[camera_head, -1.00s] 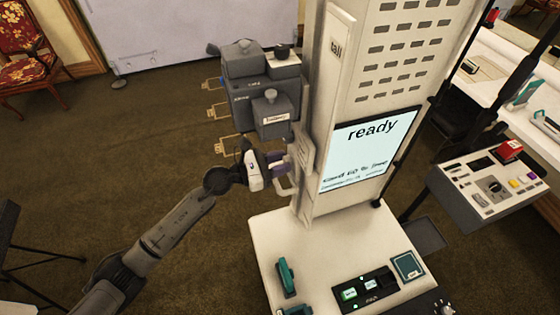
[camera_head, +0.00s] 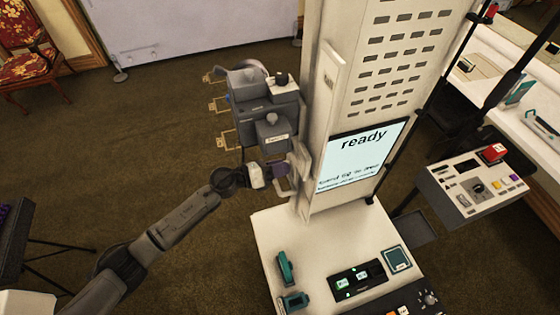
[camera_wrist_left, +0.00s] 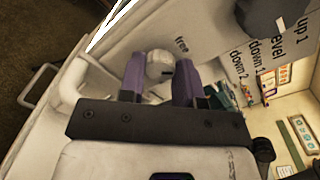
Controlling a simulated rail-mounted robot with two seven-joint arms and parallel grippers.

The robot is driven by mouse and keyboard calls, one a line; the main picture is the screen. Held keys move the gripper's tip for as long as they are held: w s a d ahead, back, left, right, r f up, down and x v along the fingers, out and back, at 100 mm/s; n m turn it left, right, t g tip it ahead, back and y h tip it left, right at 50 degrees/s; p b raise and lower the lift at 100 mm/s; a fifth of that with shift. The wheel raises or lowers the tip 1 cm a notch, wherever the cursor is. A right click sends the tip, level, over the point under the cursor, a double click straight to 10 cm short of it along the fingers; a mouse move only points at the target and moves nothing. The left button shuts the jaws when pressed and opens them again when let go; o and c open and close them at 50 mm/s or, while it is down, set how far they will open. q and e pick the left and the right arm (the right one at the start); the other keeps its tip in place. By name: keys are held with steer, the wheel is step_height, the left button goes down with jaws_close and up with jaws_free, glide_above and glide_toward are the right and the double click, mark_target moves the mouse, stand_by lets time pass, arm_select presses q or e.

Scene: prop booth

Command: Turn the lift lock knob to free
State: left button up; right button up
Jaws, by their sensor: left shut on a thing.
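The lift lock knob (camera_wrist_left: 160,66) is a small round pale knob on the side of the white column (camera_head: 318,130). In the left wrist view it sits between the two purple fingers of my left gripper (camera_wrist_left: 160,80), which is shut on it. The word "free" is printed on the panel just above the knob. In the head view my left gripper (camera_head: 279,170) reaches the column's left side, below the grey box unit, and hides the knob there. My right gripper is in neither view.
A grey box unit (camera_head: 262,100) hangs on the column just above my left gripper. A pale handle (camera_wrist_left: 40,85) is beside the gripper. The screen (camera_head: 362,155) reads "ready".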

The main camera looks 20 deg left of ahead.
arm_select(q)
steer(key=n+p, duration=0.4)
steer(key=n, duration=0.3)
steer(key=shift+p, duration=0.35)
steer(key=shift+n, duration=0.5)
steer(key=o, duration=0.9)
steer(key=shift+o, duration=0.2)
steer(key=shift+a, duration=0.15)
